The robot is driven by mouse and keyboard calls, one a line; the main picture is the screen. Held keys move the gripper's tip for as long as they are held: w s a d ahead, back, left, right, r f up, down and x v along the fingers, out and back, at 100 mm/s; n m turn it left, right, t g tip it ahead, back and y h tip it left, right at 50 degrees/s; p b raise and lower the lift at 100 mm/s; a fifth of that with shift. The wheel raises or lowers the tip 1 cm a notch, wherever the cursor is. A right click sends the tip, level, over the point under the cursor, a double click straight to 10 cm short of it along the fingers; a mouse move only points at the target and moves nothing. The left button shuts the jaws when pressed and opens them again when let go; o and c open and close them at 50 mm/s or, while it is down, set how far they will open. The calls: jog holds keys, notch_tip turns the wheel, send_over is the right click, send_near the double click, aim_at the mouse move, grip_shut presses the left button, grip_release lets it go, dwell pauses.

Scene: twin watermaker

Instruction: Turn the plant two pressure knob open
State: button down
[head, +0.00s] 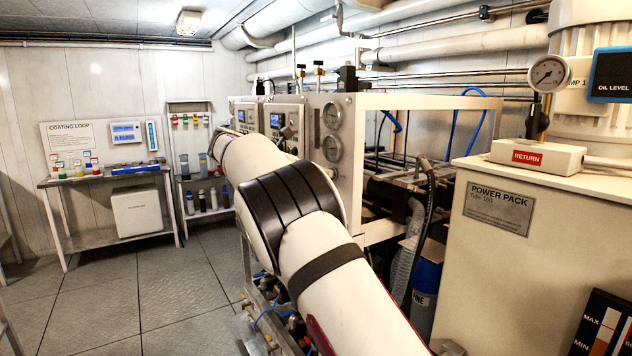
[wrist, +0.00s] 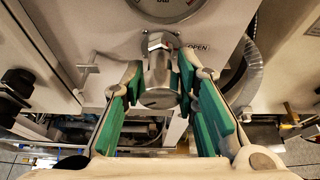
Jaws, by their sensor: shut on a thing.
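The pressure knob (wrist: 159,96) is a metallic cylinder with a hexagonal piece at its upper end, standing out from a pale panel in the wrist view. An "OPEN" label (wrist: 197,47) is printed just right of its upper end. My gripper (wrist: 161,76) has green-padded fingers on both sides of the knob and is shut on it. The lower rim of a round gauge (wrist: 165,8) shows above the knob. In the head view my own arm reaches toward the panel and hides both the gripper and the knob.
Black knobs (wrist: 16,88) and a small T-shaped handle (wrist: 89,68) stand left of my gripper. A grey hose (wrist: 243,72) hangs at the right. Open floor (head: 150,300) lies left.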

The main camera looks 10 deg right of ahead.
jog(key=shift+f+n+g+b, duration=0.1)
jog(key=shift+n+g+b, duration=0.3)
jog(key=shift+n, duration=0.1)
dwell(0.3)
jog(key=c, duration=1.2)
grip_release()
